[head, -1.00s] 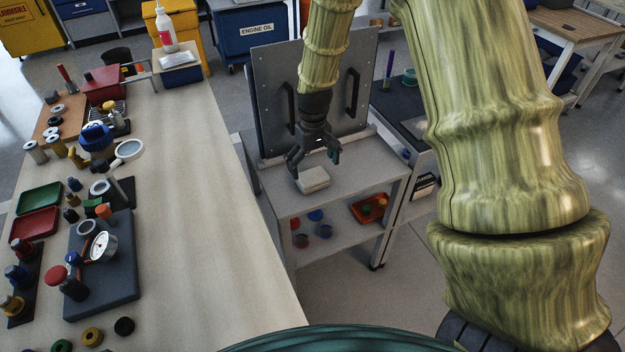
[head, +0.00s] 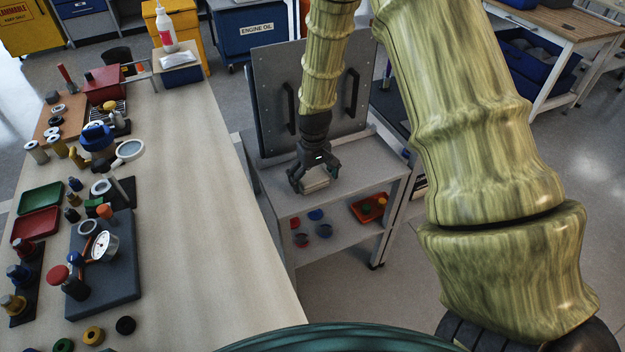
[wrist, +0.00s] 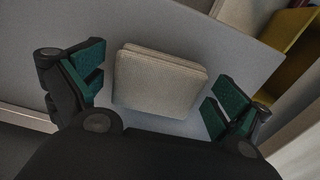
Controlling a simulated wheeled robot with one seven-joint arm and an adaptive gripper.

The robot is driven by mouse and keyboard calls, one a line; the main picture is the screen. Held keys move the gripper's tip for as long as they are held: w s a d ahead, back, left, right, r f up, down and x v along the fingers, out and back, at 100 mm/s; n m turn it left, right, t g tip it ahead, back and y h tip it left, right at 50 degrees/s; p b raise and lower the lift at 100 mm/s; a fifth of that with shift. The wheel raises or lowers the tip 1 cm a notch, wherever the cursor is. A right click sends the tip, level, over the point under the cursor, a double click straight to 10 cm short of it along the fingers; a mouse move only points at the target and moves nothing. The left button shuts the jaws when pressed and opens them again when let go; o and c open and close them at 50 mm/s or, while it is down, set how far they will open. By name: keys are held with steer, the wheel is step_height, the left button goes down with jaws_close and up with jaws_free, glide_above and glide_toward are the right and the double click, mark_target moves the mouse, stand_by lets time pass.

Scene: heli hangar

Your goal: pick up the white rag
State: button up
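The white rag is a folded, off-white pad (wrist: 160,82) lying flat on the grey top of a small cart (head: 358,180). In the head view the rag (head: 315,186) is partly hidden by my gripper. My gripper (head: 313,184) is low over the rag, pointing down. In the wrist view my gripper (wrist: 160,92) is open, with one teal-padded finger on each side of the rag. Gaps show between the rag and both finger pads, so it is not gripped.
An upright grey panel with black handles (head: 322,95) stands at the back of the cart. A lower shelf holds an orange tray (head: 369,208) and small cups. A long workbench (head: 200,200) at left carries tools and parts. Open floor lies at right.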

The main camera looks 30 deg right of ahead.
mark_target(314, 177)
steer(key=c, duration=0.8)
steer(key=shift+r, duration=0.1)
step_height(314, 177, up, 10)
steer(key=shift+f, duration=0.1)
